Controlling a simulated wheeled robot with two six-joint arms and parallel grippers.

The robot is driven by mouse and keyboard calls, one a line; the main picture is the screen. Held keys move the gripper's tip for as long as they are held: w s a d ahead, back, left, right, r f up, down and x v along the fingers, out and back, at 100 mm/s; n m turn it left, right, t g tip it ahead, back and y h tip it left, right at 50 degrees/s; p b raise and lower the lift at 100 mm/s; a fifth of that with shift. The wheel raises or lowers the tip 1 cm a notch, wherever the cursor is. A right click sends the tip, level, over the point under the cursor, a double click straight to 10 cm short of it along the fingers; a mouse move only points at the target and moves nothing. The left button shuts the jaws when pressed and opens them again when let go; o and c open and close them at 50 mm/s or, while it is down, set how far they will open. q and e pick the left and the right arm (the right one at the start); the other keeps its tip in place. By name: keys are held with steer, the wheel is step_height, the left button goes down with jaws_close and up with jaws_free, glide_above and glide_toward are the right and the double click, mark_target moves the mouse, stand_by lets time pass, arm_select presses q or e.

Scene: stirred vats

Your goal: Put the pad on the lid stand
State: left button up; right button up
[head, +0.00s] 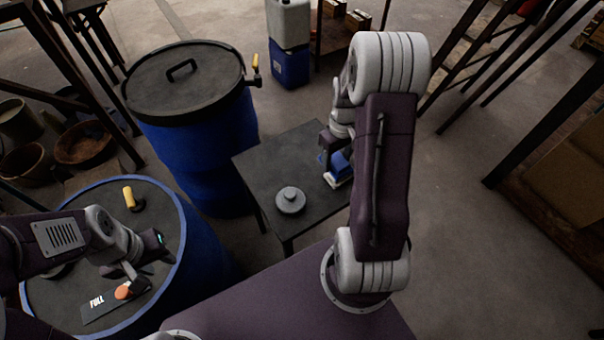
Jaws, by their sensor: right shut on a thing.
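The pad (340,165), blue with a pale underside, is at the right part of the dark lid stand (258,168), a low square-topped table. My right gripper (333,158) reaches down over the stand and is shut on the pad. The fingers partly hide it, and I cannot tell whether it touches the stand top. A grey round knobbed piece (290,200) sits on the stand near its front edge. My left gripper (148,264) is over the near blue vat (190,235); its finger opening is unclear.
A lidded blue vat (190,75) stands behind left of the stand. A "FULL" plate (98,304), an orange knob (124,292) and a yellow handle (129,196) are on the near vat. A white-and-blue container (289,60) stands behind. Floor at right is clear.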

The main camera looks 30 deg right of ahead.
arm_select(q)
steer(key=shift+f, duration=0.15)
arm_select(e)
glide_above(302, 171)
step_height(302, 171, down, 7)
steer(key=shift+w, duration=0.1)
arm_select(q)
steer(key=shift+f+b, duration=0.15)
steer(key=shift+b, duration=0.15)
arm_select(e)
steer(key=shift+d+f, duration=0.1)
steer(key=shift+f, duration=1.9)
arm_select(q)
steer(key=shift+f, duration=0.15)
arm_select(e)
steer(key=shift+f, duration=0.15)
steer(key=o, duration=1.3)
